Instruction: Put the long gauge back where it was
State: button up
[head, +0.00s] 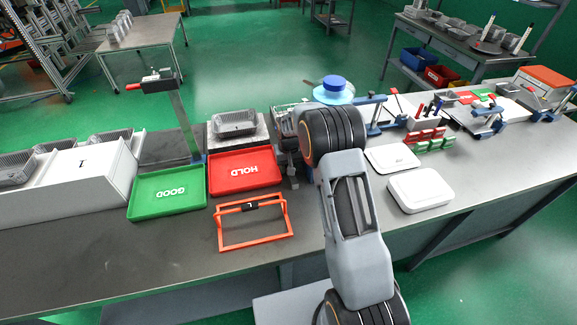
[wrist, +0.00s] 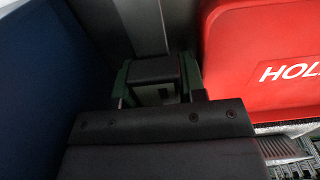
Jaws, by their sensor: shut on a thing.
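My gripper (wrist: 155,95) is shut on a dark grey block (wrist: 153,68), with narrow green parts at both sides. Whether this block belongs to the long gauge cannot be told. In the head view my gripper (head: 292,172) is just right of the red HOLD tray (head: 246,186), low over the bench; my arm hides most of it and what it holds. An orange frame (head: 255,243) with a black piece marked by a light letter sits near the bench's front edge, apart from my gripper. Whether it is the gauge or its holder is unclear.
The red tray (wrist: 245,50) is close on the right in the wrist view, and a dark blue surface (wrist: 30,80) is close on the left. A green GOOD tray (head: 167,211) is at left. White lidded boxes (head: 420,190) are at right. The bench front left is clear.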

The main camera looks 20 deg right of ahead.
jog(key=shift+f, duration=0.15)
jog(key=o, duration=1.1)
jog(key=shift+c, duration=0.2)
notch_tip(320, 180, up, 12)
jog(key=shift+f+b, duration=0.15)
jog(key=shift+b, duration=0.55)
jog(key=s+r+t, duration=0.1)
jog(key=s+r, duration=0.6)
jog(key=s+t, duration=0.3)
jog(key=s, duration=1.7)
jog(key=shift+s+r, duration=0.3)
jog(key=shift+s, duration=0.05)
jog(key=shift+a, duration=0.1)
